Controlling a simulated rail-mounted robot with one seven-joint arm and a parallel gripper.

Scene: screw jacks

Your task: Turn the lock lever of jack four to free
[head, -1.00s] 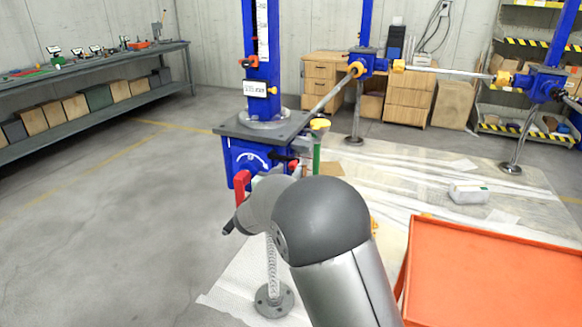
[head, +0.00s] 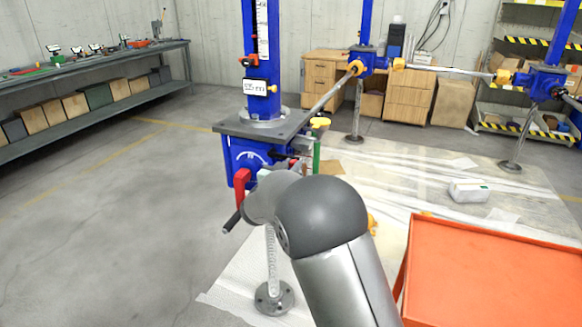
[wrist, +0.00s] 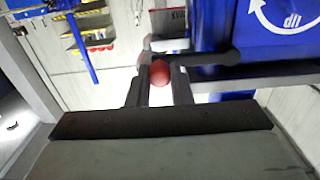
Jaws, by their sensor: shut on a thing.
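The nearest jack has a blue gearbox housing (head: 240,152) under a grey plate, with a white curved arrow on its face. In the wrist view the blue housing (wrist: 270,30) fills the upper right. A black lever (wrist: 205,60) runs in front of it and carries a red ball knob (wrist: 160,73). My gripper (wrist: 158,88) has its two dark fingers on either side of the knob and is shut on it. In the head view my own arm hides the knob and most of the gripper. No jack number is readable.
A red bracket-like part (head: 242,188) hangs at the housing's left front. A yellow-topped green post (head: 317,145) stands right of the housing. A large orange tray (head: 480,235) lies right of my arm. A shaft (head: 332,92) links to another jack behind. Floor at left is clear.

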